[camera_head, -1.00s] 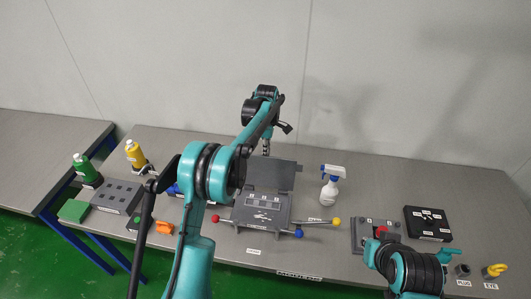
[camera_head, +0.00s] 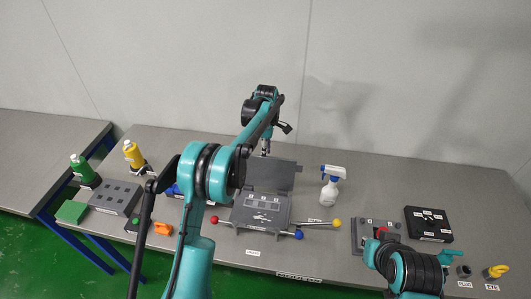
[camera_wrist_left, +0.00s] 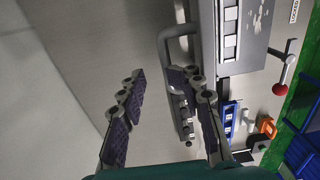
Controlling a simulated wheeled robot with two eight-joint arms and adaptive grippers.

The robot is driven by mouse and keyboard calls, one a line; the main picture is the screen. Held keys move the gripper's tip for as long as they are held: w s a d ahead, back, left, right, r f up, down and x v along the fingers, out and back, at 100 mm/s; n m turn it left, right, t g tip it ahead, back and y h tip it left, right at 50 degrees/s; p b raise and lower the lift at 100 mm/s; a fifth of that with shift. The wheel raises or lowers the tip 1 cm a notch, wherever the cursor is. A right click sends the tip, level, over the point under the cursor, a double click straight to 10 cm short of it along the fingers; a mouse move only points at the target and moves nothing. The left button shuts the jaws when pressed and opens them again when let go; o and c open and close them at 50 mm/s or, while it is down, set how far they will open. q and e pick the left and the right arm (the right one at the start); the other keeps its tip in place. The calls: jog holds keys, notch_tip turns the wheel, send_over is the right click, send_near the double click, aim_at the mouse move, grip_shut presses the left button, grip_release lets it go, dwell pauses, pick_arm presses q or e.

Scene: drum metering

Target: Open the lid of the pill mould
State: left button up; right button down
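The pill mould (camera_head: 262,213) is a dark grey box on the table's middle, with a pale row of cells and white marks on top. Its lid (camera_head: 272,174) stands raised at the back edge, clear of the box. In the left wrist view the mould (camera_wrist_left: 254,40) is at upper right, with a grey bar handle (camera_wrist_left: 163,45) beside it. My left gripper (camera_head: 266,148) is behind the raised lid, mostly hidden by my arm. In the wrist view its two padded fingers (camera_wrist_left: 165,105) are apart with nothing gripped between them.
Red-, blue- and yellow-tipped levers flank the mould. A white spray bottle (camera_head: 331,187) stands right of the lid. A black box (camera_head: 428,223) and a panel with a red button are at right. Yellow (camera_head: 134,154) and green bottles stand at left. The table's back right is clear.

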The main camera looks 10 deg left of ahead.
pick_arm(q)
notch_tip(320, 180, up, 12)
pick_arm(e)
jog(key=shift+w, duration=0.4)
jog(key=shift+f, duration=0.1)
